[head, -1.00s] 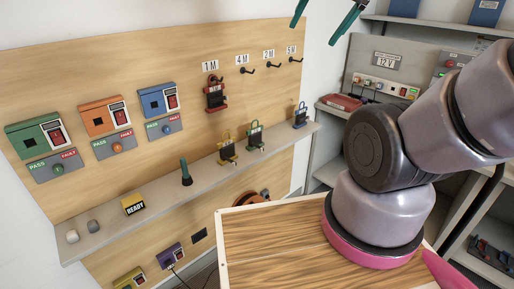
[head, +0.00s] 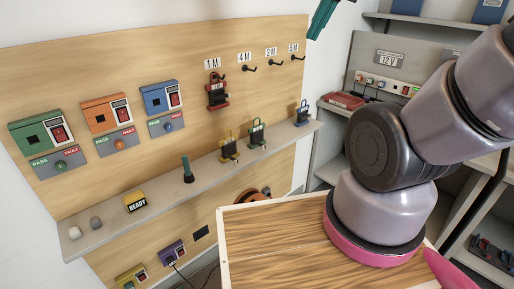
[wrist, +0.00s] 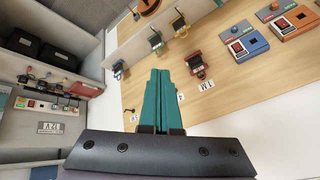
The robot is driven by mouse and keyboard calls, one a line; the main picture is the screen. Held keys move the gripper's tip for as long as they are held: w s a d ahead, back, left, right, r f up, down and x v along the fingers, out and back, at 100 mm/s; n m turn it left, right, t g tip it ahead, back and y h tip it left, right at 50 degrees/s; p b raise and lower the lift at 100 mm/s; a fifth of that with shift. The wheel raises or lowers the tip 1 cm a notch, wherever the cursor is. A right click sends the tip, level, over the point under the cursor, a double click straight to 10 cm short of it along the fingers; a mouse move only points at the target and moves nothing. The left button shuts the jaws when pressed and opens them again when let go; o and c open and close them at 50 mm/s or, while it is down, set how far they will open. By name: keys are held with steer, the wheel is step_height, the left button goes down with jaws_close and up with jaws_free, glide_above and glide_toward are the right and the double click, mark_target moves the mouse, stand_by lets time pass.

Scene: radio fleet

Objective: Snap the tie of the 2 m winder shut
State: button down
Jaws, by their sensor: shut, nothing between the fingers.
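Four small winders show, and I cannot tell which is the 2 m one. The red winder (head: 217,92) hangs under the 1M sign. The yellow winder (head: 229,149), green winder (head: 257,135) and blue winder (head: 302,114) stand on the shelf. The 2M hook (head: 277,63) is bare. My gripper (head: 322,18) is at the head view's top edge, partly cut off. In the wrist view my gripper (wrist: 160,73) is shut and empty, with the red winder (wrist: 197,66), green winder (wrist: 156,42) and blue winder (wrist: 118,70) beyond it. The state of the ties is too small to tell.
The narrow shelf (head: 105,219) also holds a yellow READY block (head: 135,202) and a dark green peg (head: 187,169). A wooden-topped surface (head: 275,240) lies in front. Grey shelving with a 12 V power strip (head: 385,82) stands at the right.

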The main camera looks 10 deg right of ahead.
mark_target(258, 144)
steer(key=w+a+f+n+g+h, duration=0.2)
steer(key=w+a+f+n+h, duration=0.1)
steer(key=w+f+n, duration=0.4)
steer(key=w+a+f+n+g+h, duration=0.25)
steer(key=w+f+n, duration=0.35)
steer(key=w+f, duration=0.3)
steer(key=w+a+f+n+t+h, duration=0.1)
steer(key=a+f+n, duration=0.2)
steer(key=f, duration=0.5)
steer(key=w+a+f+n+t+h, duration=0.1)
steer(key=w+a+f+n, duration=0.1)
steer(key=a+f+n, duration=0.2)
steer(key=w+a+f+n+t+h, duration=0.1)
steer(key=a+f+n, duration=0.3)
steer(key=f+n, duration=0.3)
steer(key=shift+w+a+f+h, duration=0.1)
steer(key=shift+w+f+h, duration=0.1)
steer(key=shift+f, duration=1.05)
steer(key=shift+w+a+f+h, duration=0.1)
steer(key=shift+f+h, duration=0.05)
steer(key=shift+f, duration=1.1)
steer(key=w+d+r+x, duration=0.1)
steer(key=r+x, duration=0.1)
steer(key=x, duration=1)
steer(key=shift+w+d+f, duration=0.25)
steer(key=shift+d, duration=0.35)
